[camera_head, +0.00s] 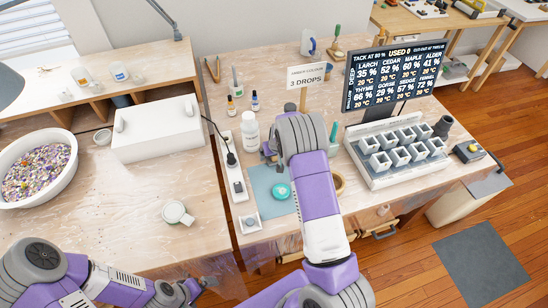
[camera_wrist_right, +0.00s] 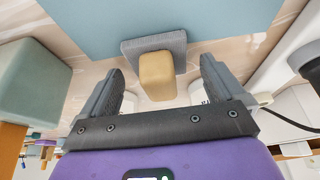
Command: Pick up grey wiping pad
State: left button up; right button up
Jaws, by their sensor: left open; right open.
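The grey wiping pad (camera_wrist_right: 178,42) shows in the right wrist view as a grey square slab with a tan block handle (camera_wrist_right: 156,76). It lies by the edge of a blue mat (camera_wrist_right: 220,14). My right gripper (camera_wrist_right: 162,72) is open, with one finger on each side of the handle and visible gaps between. In the head view my right gripper (camera_head: 268,152) is at the far edge of the blue mat (camera_head: 264,178), mostly hidden by its own wrist; I cannot make out the pad there. My left gripper (camera_head: 192,289) is low at the front left, away from the pad.
A white bottle (camera_head: 250,132) stands just left of my right gripper. A teal round thing (camera_head: 281,191) lies on the mat. A tray of several white cups (camera_head: 375,176) is to the right. A bowl of colourful bits (camera_head: 68,193) sits far left.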

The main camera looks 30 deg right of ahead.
jog(key=shift+c, duration=0.3)
jog(key=c, duration=1.1)
notch_tip(320, 180, up, 10)
jog(key=shift+r+p, duration=0.1)
jog(key=shift+p, duration=1.05)
